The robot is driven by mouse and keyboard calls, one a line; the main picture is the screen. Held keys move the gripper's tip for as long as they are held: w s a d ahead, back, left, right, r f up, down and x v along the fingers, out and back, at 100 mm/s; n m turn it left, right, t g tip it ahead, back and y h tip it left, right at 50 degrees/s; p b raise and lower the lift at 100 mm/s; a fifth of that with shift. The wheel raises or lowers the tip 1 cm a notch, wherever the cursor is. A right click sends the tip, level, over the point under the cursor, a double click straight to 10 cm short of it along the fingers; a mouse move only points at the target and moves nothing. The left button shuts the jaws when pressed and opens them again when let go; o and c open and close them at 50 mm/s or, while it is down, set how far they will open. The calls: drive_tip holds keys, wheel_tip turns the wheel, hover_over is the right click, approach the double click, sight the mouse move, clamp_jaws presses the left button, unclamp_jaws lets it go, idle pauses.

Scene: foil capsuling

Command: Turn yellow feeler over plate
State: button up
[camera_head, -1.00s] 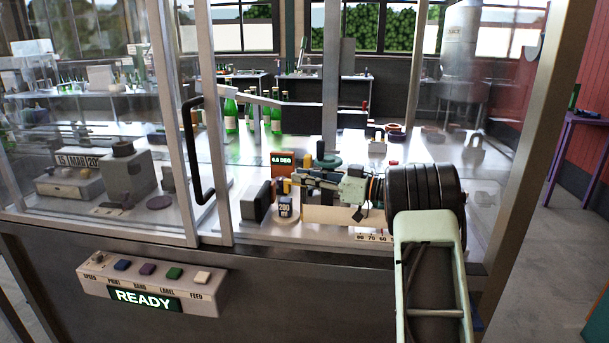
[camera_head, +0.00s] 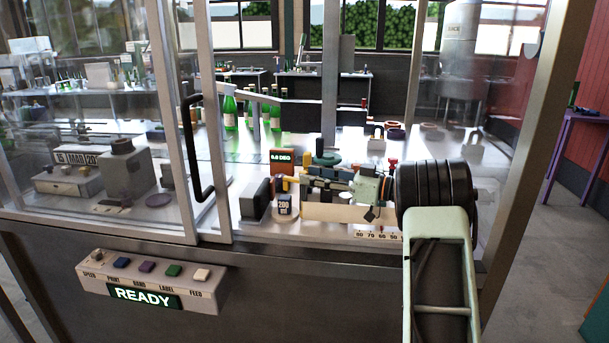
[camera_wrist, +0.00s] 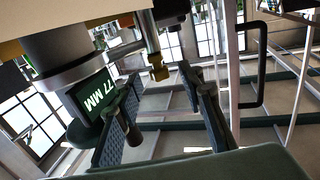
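The yellow feeler (camera_head: 289,179) is a small yellow piece beside the dark block, just left of my gripper (camera_head: 309,180) in the head view. A brass-yellow tip on a metal rod (camera_wrist: 159,72) shows above the gap between my fingers in the wrist view; I cannot tell if it is the same piece. My gripper (camera_wrist: 160,118) has its two dark ribbed fingers apart. A dark knob (camera_wrist: 130,130) hangs close to the left finger, and I cannot tell if they touch. I cannot make out which surface is the plate.
A dark block (camera_head: 255,198) and a dial marked 200 (camera_head: 284,204) stand close by. A "0.0 DEG" display (camera_head: 282,160) is behind. The glass guard's frame and black handle (camera_head: 196,150) are at left. A "77 MM" display (camera_wrist: 97,88) sits near my left finger.

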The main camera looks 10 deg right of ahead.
drive_tip(key=v, duration=0.8)
drive_tip(key=shift+s+d, duration=0.2)
drive_tip(key=shift+d, duration=0.1)
